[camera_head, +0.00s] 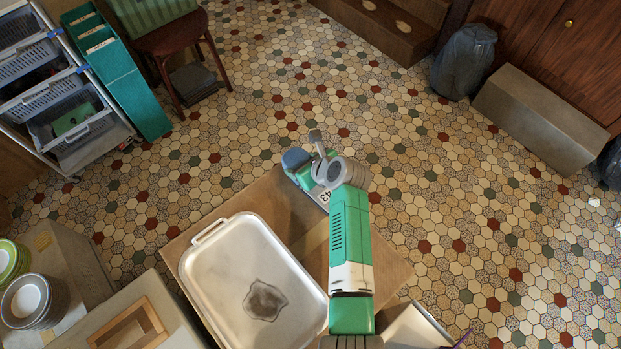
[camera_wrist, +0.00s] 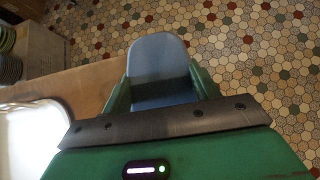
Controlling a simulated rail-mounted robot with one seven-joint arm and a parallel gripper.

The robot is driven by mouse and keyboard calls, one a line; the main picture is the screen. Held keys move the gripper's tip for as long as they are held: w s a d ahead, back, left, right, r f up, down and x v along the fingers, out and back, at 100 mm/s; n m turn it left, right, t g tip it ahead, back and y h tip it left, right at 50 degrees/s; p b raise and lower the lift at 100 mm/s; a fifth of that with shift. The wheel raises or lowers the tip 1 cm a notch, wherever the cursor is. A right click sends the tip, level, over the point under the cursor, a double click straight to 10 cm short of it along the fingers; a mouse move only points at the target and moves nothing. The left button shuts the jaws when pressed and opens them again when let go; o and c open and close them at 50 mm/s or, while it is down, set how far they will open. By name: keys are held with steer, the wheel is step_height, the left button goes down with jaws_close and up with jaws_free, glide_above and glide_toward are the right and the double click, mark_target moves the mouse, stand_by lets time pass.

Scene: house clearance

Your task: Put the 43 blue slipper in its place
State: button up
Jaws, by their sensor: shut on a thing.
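The blue slipper (camera_head: 295,158) is in my gripper (camera_head: 310,174), above the far edge of a brown cardboard-coloured surface and the tiled floor. A "43" mark shows near its heel end in the head view. In the wrist view the slipper (camera_wrist: 158,60) points away between the green fingers of my gripper (camera_wrist: 160,92), which are shut on it. Part of the slipper is hidden by the gripper and wrist. A brown wooden step (camera_head: 385,32) at the top has pale oval marks on it.
A metal tray (camera_head: 215,285) lies on the brown surface (camera_head: 180,243). At left stand a rack of grey baskets (camera_head: 75,128), a teal divided box (camera_head: 130,90) and a stool (camera_head: 178,38). A grey bag (camera_head: 463,62) and long grey box (camera_head: 540,108) are at right. Middle floor is clear.

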steer(key=shift+r, duration=0.15)
steer(key=shift+r+p, duration=2.4)
steer(key=shift+p, duration=0.6)
